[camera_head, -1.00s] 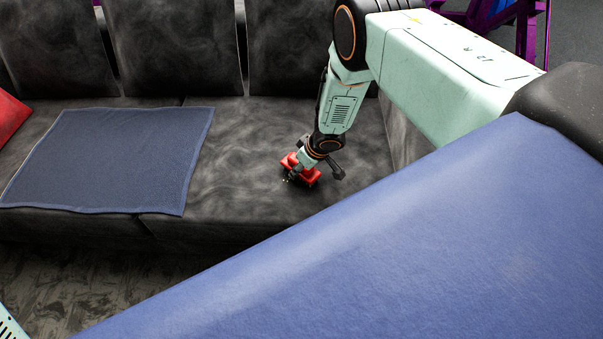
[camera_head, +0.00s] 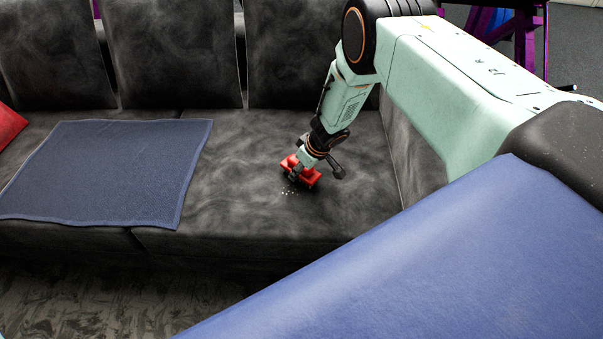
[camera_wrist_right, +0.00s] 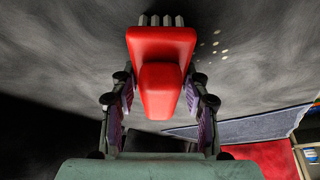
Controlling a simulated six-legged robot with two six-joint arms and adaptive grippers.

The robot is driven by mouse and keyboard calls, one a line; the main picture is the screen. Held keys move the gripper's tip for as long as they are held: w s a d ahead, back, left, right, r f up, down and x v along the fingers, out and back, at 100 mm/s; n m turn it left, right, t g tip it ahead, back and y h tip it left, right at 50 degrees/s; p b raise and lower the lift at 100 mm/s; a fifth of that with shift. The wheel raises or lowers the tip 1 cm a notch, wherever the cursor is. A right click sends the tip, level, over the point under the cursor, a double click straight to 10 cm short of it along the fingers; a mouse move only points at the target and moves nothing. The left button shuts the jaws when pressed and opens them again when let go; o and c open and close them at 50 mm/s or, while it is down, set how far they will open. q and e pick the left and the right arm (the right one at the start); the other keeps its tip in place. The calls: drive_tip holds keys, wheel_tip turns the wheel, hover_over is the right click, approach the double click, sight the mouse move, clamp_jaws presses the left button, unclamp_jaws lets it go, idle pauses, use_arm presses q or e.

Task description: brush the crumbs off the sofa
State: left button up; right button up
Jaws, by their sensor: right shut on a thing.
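The dark grey sofa (camera_head: 240,205) spans the head view. Pale crumbs (camera_head: 288,192) lie in a small cluster on its right seat, just in front of a red brush (camera_head: 301,174). My right gripper (camera_head: 303,165) is shut on the brush and holds it low over the seat; I cannot tell whether the bristles touch. In the right wrist view, the brush (camera_wrist_right: 162,50) sits between the fingers of my gripper (camera_wrist_right: 160,103), bristles pointing away. Several crumbs (camera_wrist_right: 218,44) show to the right of the bristles there. My left gripper is not in view.
A dark blue cloth (camera_head: 110,170) lies flat on the seat left of the crumbs. A red cushion (camera_head: 8,125) is at the far left. The sofa's right armrest (camera_head: 412,150) stands close to my right arm. The seat around the crumbs is clear.

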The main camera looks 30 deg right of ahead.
sight(292, 196)
drive_tip(key=shift+w+d, duration=0.6)
drive_tip(key=shift+w, duration=0.35)
drive_tip(key=shift+w+d+f+b, duration=0.1)
drive_tip(key=shift+w+d+b, duration=0.35)
drive_tip(key=shift+w, duration=0.25)
drive_tip(key=shift+w+a, duration=0.4)
drive_tip(key=shift+a, duration=0.3)
drive_tip(key=shift+s+a+p, duration=0.4)
drive_tip(key=shift+s+p, duration=0.15)
drive_tip(key=shift+p, duration=0.1)
drive_tip(key=shift+s+a+p, duration=0.3)
drive_tip(key=shift+s+p, duration=0.15)
drive_tip(key=shift+s, duration=0.05)
drive_tip(key=shift+s+a+p, duration=0.3)
drive_tip(key=shift+s+p, duration=0.15)
drive_tip(key=shift+s, duration=0.05)
drive_tip(key=shift+s+a+p, duration=0.5)
drive_tip(key=shift+s+p, duration=0.3)
drive_tip(key=shift+p, duration=0.3)
drive_tip(key=shift+s+a+f+p, duration=0.1)
drive_tip(key=shift+s+a+p, duration=0.15)
drive_tip(key=shift+s+p, duration=0.4)
drive_tip(key=shift+s+a+p, duration=0.25)
drive_tip(key=shift+s+p, duration=0.05)
drive_tip(key=shift+p, duration=0.55)
drive_tip(key=s+a+p, duration=0.1)
drive_tip(key=p, duration=0.2)
drive_tip(key=s+a+p, duration=0.1)
drive_tip(key=s+p, duration=0.1)
drive_tip(key=p, duration=0.1)
